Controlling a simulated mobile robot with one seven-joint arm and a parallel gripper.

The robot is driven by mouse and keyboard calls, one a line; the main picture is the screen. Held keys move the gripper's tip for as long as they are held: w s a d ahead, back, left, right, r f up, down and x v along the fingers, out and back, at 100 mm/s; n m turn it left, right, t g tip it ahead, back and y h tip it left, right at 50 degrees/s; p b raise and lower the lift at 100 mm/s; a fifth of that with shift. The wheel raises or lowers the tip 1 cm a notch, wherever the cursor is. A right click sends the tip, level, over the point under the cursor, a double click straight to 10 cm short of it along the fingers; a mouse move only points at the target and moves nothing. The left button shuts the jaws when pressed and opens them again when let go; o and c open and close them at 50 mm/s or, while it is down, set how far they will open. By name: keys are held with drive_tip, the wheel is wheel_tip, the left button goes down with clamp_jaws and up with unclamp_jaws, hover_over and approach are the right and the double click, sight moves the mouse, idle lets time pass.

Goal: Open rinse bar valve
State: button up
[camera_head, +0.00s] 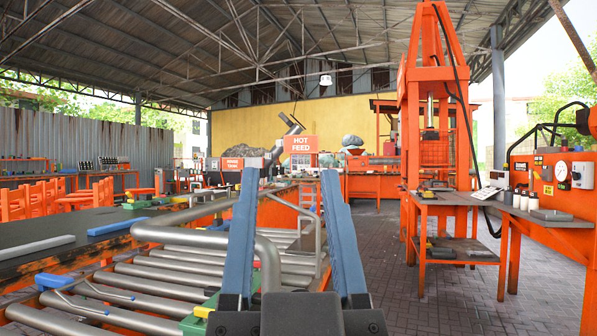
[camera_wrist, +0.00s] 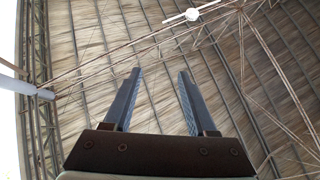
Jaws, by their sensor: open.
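My gripper (camera_head: 289,182) stands upright in the middle of the head view, its two blue fingers apart with nothing between them. The wrist view shows the same open, empty fingers (camera_wrist: 160,76) against the roof. A thick grey bent pipe (camera_head: 190,236) runs over the roller conveyor (camera_head: 150,285), left of and partly behind my gripper. An orange sign that seems to read "RINSE TANK" (camera_head: 232,163) stands farther back. I cannot tell which part is the rinse bar valve. A small blue-handled fitting (camera_head: 54,281) and a yellow-and-green fitting (camera_head: 200,315) sit near the rollers.
A "HOT FEED" sign (camera_head: 301,144) shows between my fingers. A dark table (camera_head: 35,262) with grey and blue bars is at left. A tall orange press (camera_head: 436,120) and an orange control panel (camera_head: 555,175) stand at right. The paved floor (camera_head: 440,295) at lower right is clear.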

wheel_tip(320, 180, down, 26)
drive_tip(key=s+r+t+h+b, duration=0.1)
drive_tip(key=b, duration=2.6)
wheel_tip(320, 180, up, 31)
drive_tip(key=p, duration=3.1)
drive_tip(key=shift+d, duration=0.15)
drive_tip(key=shift+f, duration=0.15)
